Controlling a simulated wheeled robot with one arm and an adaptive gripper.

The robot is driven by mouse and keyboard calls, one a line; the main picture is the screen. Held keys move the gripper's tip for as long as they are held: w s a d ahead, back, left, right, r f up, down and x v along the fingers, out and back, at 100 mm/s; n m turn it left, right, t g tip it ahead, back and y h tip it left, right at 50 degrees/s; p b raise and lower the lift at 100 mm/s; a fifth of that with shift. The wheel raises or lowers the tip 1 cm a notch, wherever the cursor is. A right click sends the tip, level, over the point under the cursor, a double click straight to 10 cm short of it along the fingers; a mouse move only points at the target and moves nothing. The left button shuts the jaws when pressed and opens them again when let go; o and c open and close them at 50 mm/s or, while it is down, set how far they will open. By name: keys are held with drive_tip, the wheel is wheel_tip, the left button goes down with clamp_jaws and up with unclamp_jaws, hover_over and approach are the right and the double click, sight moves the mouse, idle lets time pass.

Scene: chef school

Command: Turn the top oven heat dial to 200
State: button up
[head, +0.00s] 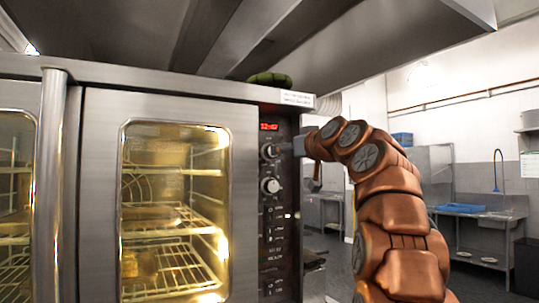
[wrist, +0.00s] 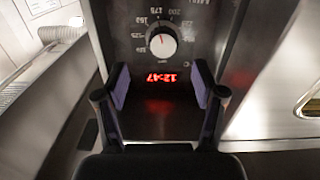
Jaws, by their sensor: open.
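The top oven heat dial (head: 270,151) is a round pale knob on the dark control panel, just below the red clock display (head: 269,127). In the wrist view, which is upside down, the dial (wrist: 161,42) lies beyond my fingertips. Its small red mark points roughly up in that picture, toward the numbered scale; the exact setting is too small to read. My gripper (head: 298,146) is at the panel's right side, close to the dial. In the wrist view my gripper (wrist: 160,84) is open and empty, its fingers apart on either side of the display, not around the dial.
A second dial (head: 270,185) sits below the top one, with several switches under it. The glass oven door (head: 175,205) is closed to the left. A metal hood (head: 330,40) hangs overhead. A sink counter (head: 480,215) stands back right.

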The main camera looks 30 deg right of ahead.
sight(266, 149)
drive_tip(key=w+p, duration=0.3)
drive_tip(key=w, duration=0.5)
drive_tip(key=shift+d+p, duration=0.2)
drive_tip(key=shift+p, duration=0.1)
drive_tip(key=c, duration=1.1)
